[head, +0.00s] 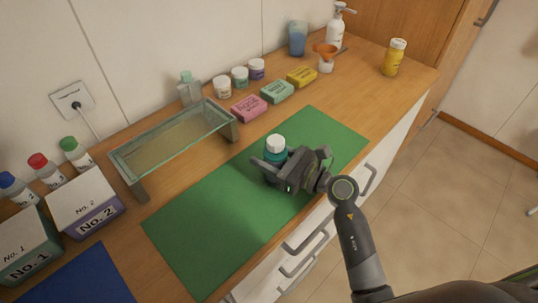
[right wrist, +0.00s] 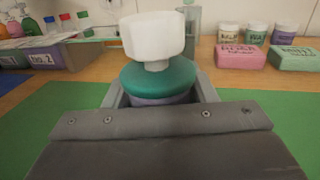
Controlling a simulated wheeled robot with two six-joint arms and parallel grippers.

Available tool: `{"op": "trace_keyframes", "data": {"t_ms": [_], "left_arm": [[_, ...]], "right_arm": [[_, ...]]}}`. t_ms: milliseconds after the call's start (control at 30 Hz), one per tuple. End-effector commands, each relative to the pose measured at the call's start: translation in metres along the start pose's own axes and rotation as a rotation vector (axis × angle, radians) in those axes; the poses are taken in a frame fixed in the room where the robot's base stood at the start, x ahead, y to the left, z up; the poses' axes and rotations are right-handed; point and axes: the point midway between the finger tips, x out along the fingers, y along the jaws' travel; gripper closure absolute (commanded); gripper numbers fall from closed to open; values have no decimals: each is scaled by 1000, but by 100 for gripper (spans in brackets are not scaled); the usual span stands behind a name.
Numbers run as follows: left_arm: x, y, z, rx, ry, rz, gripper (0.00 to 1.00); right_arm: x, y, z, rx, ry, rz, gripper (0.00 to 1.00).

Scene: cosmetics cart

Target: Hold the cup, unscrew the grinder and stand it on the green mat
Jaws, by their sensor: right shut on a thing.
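A piece with a white knob on top and a teal dome, which I take to be the grinder (head: 275,144), stands upright over the green mat (head: 215,235). The grinder also shows close up in the right wrist view (right wrist: 158,75). Just under the teal dome is a purple-grey body, which I take to be the cup (right wrist: 162,100). My right gripper (head: 277,170) is shut with a jaw on each side of this lower body; its own jaws hide most of it. I cannot tell whether the base touches the mat. My left gripper is not in view.
A glass shelf (head: 170,140) stands behind the mat. Pink (head: 249,108), green (head: 277,91) and yellow (head: 301,76) blocks lie behind it too. Boxes No. 1 (head: 25,245) and No. 2 (head: 85,205) are at the left, near a blue mat (head: 85,280). Much of the green mat is bare.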

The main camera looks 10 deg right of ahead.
Motion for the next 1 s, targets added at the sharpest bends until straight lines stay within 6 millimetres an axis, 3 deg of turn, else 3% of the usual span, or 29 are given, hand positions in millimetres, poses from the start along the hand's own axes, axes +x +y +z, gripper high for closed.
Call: {"op": "trace_keyframes", "data": {"t_ms": [367,400,533,900,1000], "left_arm": [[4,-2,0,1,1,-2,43],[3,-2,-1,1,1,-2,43],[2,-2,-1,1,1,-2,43],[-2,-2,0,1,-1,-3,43],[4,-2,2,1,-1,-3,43]], "right_arm": [[0,0,-4,-1,-3,0,100],[0,0,-4,-1,-1,0,44],[0,0,-3,-1,-1,0,27],[0,0,2,-1,-1,0,27],[-14,-1,-3,-2,1,-2,27]]}}
